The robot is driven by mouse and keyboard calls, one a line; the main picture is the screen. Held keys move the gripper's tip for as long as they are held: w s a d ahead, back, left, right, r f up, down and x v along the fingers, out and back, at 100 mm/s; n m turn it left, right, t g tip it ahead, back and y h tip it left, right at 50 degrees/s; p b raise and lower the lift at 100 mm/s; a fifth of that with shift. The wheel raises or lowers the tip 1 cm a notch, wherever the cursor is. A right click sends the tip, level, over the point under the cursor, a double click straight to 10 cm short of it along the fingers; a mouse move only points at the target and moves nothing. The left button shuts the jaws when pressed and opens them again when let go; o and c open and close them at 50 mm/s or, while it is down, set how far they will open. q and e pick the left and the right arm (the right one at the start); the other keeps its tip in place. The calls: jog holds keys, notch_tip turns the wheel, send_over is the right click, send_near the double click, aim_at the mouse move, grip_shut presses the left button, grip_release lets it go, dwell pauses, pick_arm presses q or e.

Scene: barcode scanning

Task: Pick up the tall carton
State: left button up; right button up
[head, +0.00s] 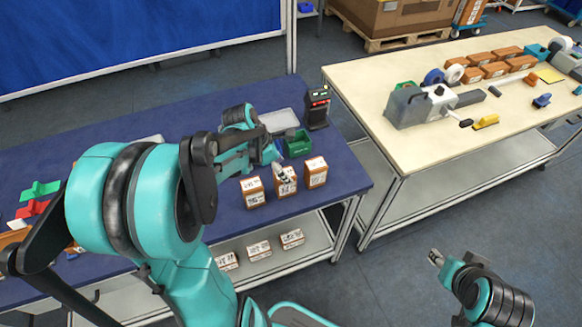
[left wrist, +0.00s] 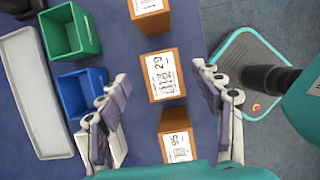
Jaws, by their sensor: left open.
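Three brown cartons with white labels stand in a row on the blue table: a left one (head: 253,194), a middle one (head: 287,186) and a right one (head: 316,174). I cannot tell for sure which is the tall carton. My left gripper (head: 280,172) is open above the middle carton and hides part of its top. In the left wrist view the middle carton (left wrist: 163,76) shows between the open fingers (left wrist: 162,78), with the right carton (left wrist: 148,14) above and the left carton (left wrist: 175,136) below. My right gripper (head: 437,258) is away from the table.
A green bin (head: 298,144) and a blue bin (left wrist: 82,92) stand behind the cartons, beside a grey tray (left wrist: 32,90). A black device (head: 317,107) stands at the table's back corner. More cartons (head: 259,250) sit on the lower shelf. A cream table (head: 400,150) stands to the right.

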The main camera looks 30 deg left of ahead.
pick_arm(q)
jog(key=shift+f, duration=0.9)
jog(key=shift+d+f+b, duration=0.1)
jog(key=shift+f+b, duration=0.15)
jog(key=shift+b, duration=0.2)
jog(key=b+x, duration=0.1)
jog(key=x, duration=0.1)
jog(key=shift+f, duration=0.25)
jog(key=b+x, duration=0.2)
jog(key=x, duration=0.2)
jog(key=shift+s+f, duration=0.1)
jog(key=shift+f, duration=0.2)
jog(key=shift+r, duration=0.1)
jog(key=shift+c, duration=1.3)
jog(key=c, duration=1.2)
pick_arm(e)
jog(key=f, duration=0.4)
jog(key=shift+s+f, duration=0.2)
jog(key=shift+f, duration=0.2)
